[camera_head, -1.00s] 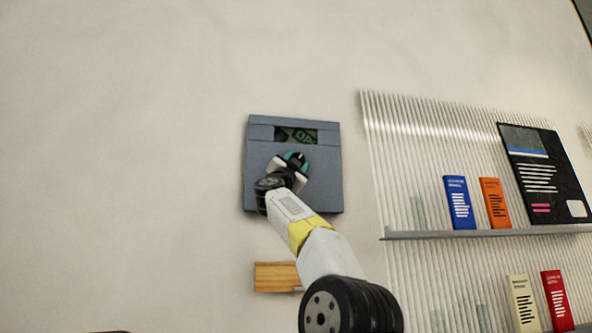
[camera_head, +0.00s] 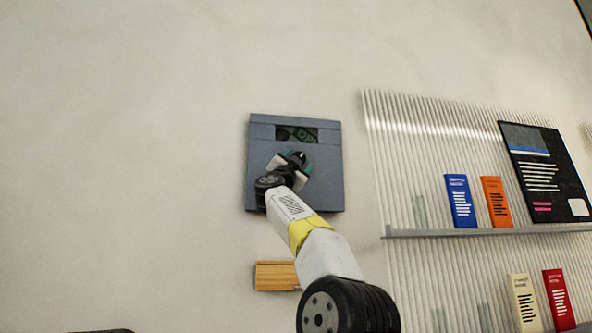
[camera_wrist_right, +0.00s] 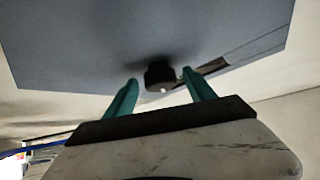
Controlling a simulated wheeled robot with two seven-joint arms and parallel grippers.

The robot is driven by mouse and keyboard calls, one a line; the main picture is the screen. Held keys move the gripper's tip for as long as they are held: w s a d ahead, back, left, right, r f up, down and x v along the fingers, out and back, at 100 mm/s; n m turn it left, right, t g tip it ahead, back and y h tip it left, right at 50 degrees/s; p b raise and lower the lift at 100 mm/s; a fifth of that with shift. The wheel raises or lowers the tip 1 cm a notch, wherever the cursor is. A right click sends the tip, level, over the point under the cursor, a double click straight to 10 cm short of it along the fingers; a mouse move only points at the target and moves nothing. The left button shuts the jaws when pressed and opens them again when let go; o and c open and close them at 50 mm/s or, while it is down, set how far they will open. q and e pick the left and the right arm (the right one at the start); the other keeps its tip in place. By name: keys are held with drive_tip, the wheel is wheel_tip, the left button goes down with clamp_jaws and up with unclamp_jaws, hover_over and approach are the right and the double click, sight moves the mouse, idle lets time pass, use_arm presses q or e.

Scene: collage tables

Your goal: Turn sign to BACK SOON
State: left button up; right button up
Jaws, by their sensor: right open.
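The sign is a blue-grey square panel (camera_head: 325,185) on the wall. A narrow dark window (camera_head: 297,134) near its top shows green marks, tilted and too partial to read. My right gripper (camera_head: 293,161) is in front of the panel, just below the window, and hides part of its face. In the right wrist view, its two teal fingers are open (camera_wrist_right: 160,82), one on each side of a round black knob (camera_wrist_right: 159,74) on the panel's face. I cannot tell whether the fingers touch the knob. My left gripper is not in view.
A ribbed panel with a grey shelf (camera_head: 420,233) is to the right, holding a blue booklet (camera_head: 460,201), an orange booklet (camera_head: 496,202) and a black poster (camera_head: 545,170). A wooden block (camera_head: 275,276) is on the wall below the sign. The wall to the left is bare.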

drive_tip(key=shift+s+a, duration=0.1)
drive_tip(key=v, duration=0.7)
drive_tip(key=shift+s+f, duration=0.2)
drive_tip(key=shift+f, duration=0.05)
